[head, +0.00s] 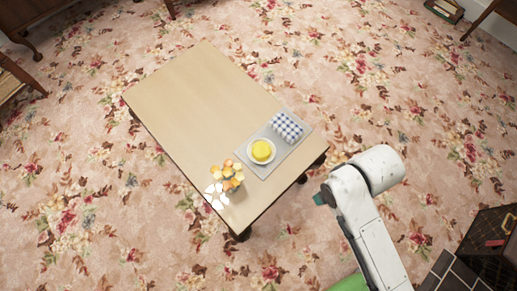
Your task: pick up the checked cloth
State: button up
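The checked cloth (287,127), blue and white, lies folded at the far right part of a grey mat (257,165) near one end of a wooden table (190,95). A white plate (251,157) with a yellow round thing (262,149) on it sits on the same mat, just left of and below the cloth. My white arm shows at the lower right, beside the table's end and apart from the cloth. My gripper cannot be made out in this view.
Orange and white flowers (226,177) stand at the table's near corner. The rest of the tabletop is bare. Floral carpet (400,105) surrounds the table. A dark box (489,231) is at the lower right. Wooden furniture stands at the upper left.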

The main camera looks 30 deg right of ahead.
aim_at(290, 131)
jog(key=i+j+z, duration=0.3)
jog(key=j, duration=0.3)
jog(key=i+j+z, duration=0.15)
jog(key=i+j, duration=0.15)
jog(key=i+j+z, duration=0.15)
jog(key=j, duration=0.2)
